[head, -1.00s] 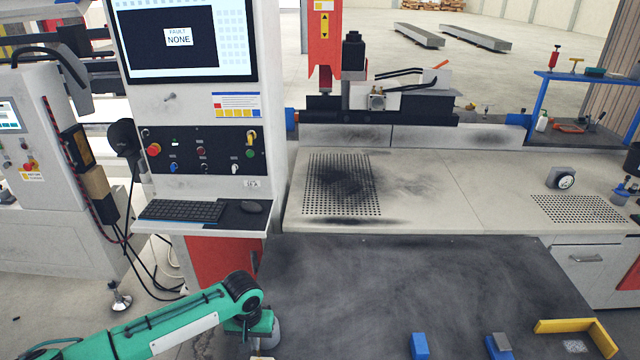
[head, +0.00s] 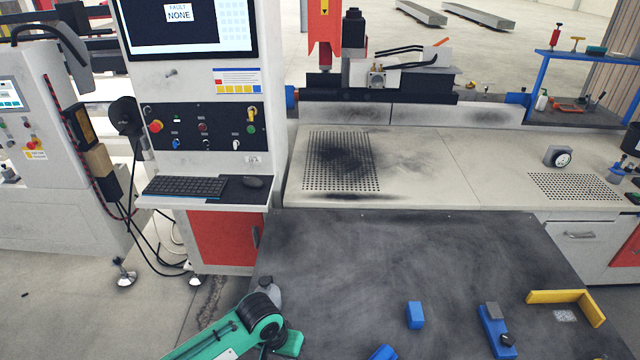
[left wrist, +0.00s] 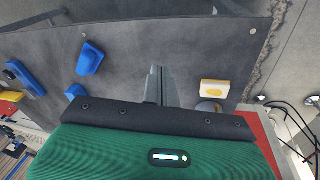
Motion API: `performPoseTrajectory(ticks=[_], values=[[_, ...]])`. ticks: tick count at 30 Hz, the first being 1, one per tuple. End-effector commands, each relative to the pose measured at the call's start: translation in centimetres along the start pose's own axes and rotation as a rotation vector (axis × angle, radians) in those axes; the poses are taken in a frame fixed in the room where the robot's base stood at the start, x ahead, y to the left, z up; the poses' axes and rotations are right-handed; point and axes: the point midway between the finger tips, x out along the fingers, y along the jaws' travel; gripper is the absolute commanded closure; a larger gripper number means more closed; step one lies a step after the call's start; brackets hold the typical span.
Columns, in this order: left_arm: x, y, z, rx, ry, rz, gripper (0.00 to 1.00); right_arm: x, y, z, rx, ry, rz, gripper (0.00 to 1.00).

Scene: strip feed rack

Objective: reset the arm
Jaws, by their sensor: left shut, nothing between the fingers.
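My left arm (head: 235,330), green with black joints, comes in at the bottom of the head view over the dark table's left front part. Its fingertips cannot be made out there. In the left wrist view my left gripper (left wrist: 160,88) shows as grey fingers that are shut and empty, above the dark table top. My right gripper is in neither view.
The dark table (head: 380,260) holds a blue block (head: 415,315), a blue fixture (head: 494,330) and a yellow angle piece (head: 570,297). A grey rounded object (head: 268,290) is beside my arm. The control cabinet (head: 195,100) stands behind at left. The table's middle is clear.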

Motion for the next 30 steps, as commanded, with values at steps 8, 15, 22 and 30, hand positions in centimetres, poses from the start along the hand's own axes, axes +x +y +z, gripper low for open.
performPoseTrajectory(ticks=[8,15,22,30], values=[[-1.6,3.3,4.9,0.056,0.117,0.083,1.0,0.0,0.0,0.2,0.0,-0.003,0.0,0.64],[-4.0,1.7,9.5,0.029,0.204,0.051,1.0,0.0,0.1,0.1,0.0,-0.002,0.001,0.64],[-6.4,-2.0,14.8,-0.027,0.237,-0.053,1.0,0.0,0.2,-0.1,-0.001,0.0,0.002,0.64],[-8.6,-5.4,19.6,-0.07,0.223,-0.166,1.0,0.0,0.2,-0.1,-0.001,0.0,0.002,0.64]])
